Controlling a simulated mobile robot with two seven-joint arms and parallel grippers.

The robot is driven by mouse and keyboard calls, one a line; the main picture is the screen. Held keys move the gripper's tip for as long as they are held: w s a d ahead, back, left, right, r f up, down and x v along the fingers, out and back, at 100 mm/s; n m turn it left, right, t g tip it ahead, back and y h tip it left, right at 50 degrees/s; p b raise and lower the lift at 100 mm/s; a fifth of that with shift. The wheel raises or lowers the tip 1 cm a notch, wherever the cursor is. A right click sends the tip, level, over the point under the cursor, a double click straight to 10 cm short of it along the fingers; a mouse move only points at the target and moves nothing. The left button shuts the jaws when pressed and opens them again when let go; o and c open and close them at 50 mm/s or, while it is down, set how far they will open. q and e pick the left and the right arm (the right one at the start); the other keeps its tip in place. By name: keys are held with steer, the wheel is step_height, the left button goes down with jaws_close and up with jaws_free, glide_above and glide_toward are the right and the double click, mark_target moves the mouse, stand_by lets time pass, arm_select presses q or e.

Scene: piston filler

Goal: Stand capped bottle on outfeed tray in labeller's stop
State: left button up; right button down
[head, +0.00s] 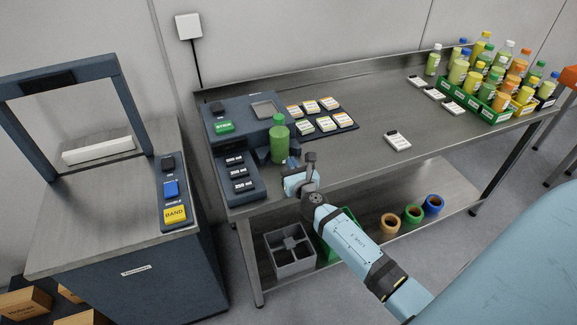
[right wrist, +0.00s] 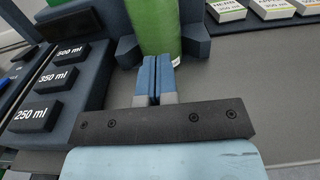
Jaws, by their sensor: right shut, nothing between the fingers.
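A green bottle (head: 279,143) with a green cap stands upright at the front of a dark blue machine (head: 240,112) on the table's left. In the right wrist view the bottle (right wrist: 156,25) has dark blue blocks (right wrist: 195,42) on both sides, like a stop. My right gripper (head: 303,172) is shut and empty, just in front of the bottle. In the right wrist view its fingertips (right wrist: 156,68) point at the bottle's lower side; I cannot tell whether they touch it. A green tray (head: 466,101) at the far right holds several bottles. My left gripper is out of view.
Size buttons (head: 238,172) flank the bottle on the left; label cards (head: 327,124) lie to its right. A white card (head: 397,141) lies mid-table with free room around it. A bander with a yellow button (head: 175,214) stands left. A grey crate (head: 290,250) sits below.

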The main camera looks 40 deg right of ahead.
steer(key=v, duration=0.4)
steer(key=shift+s+a, duration=0.1)
steer(key=shift+s, duration=0.1)
arm_select(q)
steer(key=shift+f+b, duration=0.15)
steer(key=shift+b, duration=0.3)
arm_select(e)
steer(key=v, duration=0.5)
steer(key=shift+s, duration=0.4)
